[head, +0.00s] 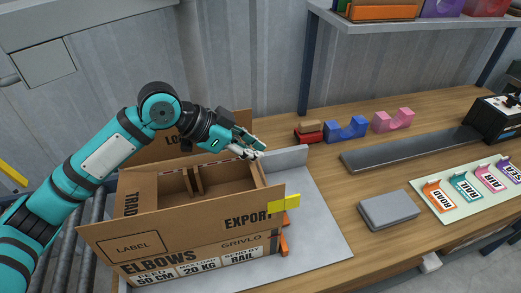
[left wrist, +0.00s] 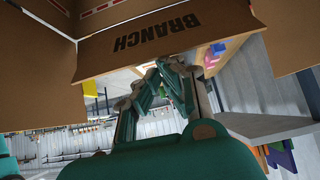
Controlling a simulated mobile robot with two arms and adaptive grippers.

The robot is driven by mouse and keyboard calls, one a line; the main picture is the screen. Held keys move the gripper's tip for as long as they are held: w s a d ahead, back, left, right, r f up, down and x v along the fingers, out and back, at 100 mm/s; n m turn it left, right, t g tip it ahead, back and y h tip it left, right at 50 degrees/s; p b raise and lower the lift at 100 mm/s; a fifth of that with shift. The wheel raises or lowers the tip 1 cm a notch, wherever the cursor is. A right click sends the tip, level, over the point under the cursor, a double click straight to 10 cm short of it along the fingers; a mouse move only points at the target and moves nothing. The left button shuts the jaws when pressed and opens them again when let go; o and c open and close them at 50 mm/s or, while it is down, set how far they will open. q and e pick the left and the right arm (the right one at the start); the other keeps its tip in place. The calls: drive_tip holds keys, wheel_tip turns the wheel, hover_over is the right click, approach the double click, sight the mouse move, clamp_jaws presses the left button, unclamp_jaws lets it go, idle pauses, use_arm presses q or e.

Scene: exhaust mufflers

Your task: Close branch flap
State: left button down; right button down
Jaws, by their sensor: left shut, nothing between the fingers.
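A cardboard box (head: 195,266) stands open on a grey plate, with brown dividers (head: 196,180) inside. The branch flap (left wrist: 150,40) shows in the left wrist view, with BRANCH printed upside down; I cannot make it out clearly in the head view. The EXPORT flap (head: 190,228) at the front, the TRADE flap (head: 135,192) at the left and the back flap (head: 160,147) are not folded over the opening. My left gripper (head: 259,150) is shut and empty at the box's right rear corner. In the left wrist view its fingertips (left wrist: 165,64) are close to the branch flap's edge; contact cannot be told.
A grey block (head: 389,209) and a dark strip (head: 410,149) lie on the wooden table to the right. Coloured cradles (head: 345,129) stand behind. A board with ROAD, RAIL, AIR and SEA tags (head: 470,197) is far right. A roller conveyor (head: 85,240) is at left.

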use_arm(q)
drive_tip(key=s+a+f+t+h+b, duration=0.1)
drive_tip(key=s+a+f+h+b, duration=0.1)
drive_tip(key=a+f+b, duration=0.5)
drive_tip(key=shift+s+a+f+h+b, duration=0.2)
drive_tip(key=shift+a+f+h+b, duration=0.15)
drive_tip(key=shift+h+b, duration=0.7)
drive_tip(key=shift+d, duration=0.15)
